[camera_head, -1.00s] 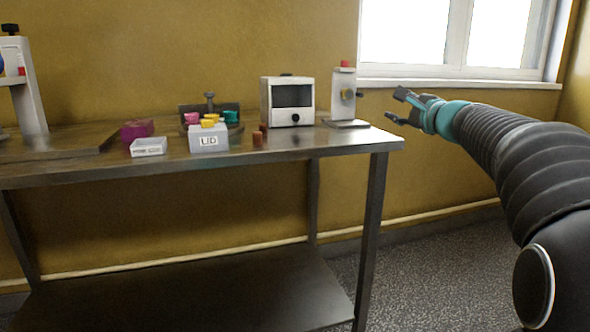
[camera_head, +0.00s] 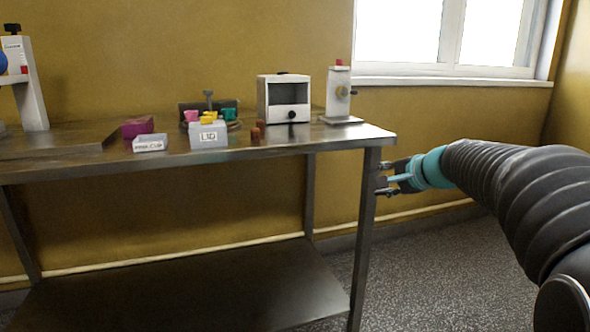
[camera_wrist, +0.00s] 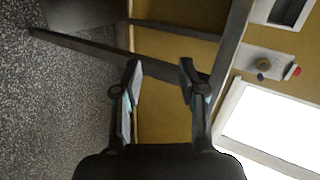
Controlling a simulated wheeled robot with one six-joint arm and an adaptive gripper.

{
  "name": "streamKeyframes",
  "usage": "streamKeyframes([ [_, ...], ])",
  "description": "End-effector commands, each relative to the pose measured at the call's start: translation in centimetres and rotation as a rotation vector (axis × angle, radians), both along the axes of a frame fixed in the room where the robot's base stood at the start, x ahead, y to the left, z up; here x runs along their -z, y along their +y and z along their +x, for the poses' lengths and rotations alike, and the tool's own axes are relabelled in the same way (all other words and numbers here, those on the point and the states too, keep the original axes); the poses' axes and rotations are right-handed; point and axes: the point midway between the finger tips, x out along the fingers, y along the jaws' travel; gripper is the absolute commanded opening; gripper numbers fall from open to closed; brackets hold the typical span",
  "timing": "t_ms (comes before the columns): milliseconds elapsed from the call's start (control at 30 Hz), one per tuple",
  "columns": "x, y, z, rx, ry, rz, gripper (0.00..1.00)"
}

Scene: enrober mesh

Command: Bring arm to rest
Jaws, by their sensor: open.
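My gripper (camera_head: 385,179) is open and empty in the head view, at the right end of the metal table (camera_head: 270,142), a little below the level of its top. In that view its fingers point left and overlap the table's front right leg; I cannot tell the gap between them. The wrist view also shows my gripper (camera_wrist: 160,75) with its two fingers spread apart and nothing between them. The table leg and yellow wall lie beyond the fingers there.
On the table stand a white box with a dark window (camera_head: 290,113), a small white device (camera_head: 340,98), a LID bin (camera_head: 209,135), a white labelled tray (camera_head: 150,146) and a magenta box (camera_head: 138,127). Speckled floor (camera_head: 430,265) is clear below my arm.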

Motion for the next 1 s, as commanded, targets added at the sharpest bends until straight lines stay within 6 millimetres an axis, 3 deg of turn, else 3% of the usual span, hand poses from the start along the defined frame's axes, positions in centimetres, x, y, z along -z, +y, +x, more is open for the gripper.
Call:
streamKeyframes([
  [100,4.1,1.7,-5.7,-0.127,0.093,-0.207,0.41],
  [300,10.2,3.3,-16.7,-0.370,0.236,-0.561,0.41],
  [500,14.1,3.1,-26.5,-0.571,0.322,-0.859,0.41],
  [600,15.2,2.8,-30.4,-0.639,0.338,-0.976,0.41],
  [800,15.5,3.3,-34.6,-0.689,0.291,-1.096,0.41],
  [1000,13.9,4.1,-35.3,-0.686,0.215,-1.123,0.41],
])
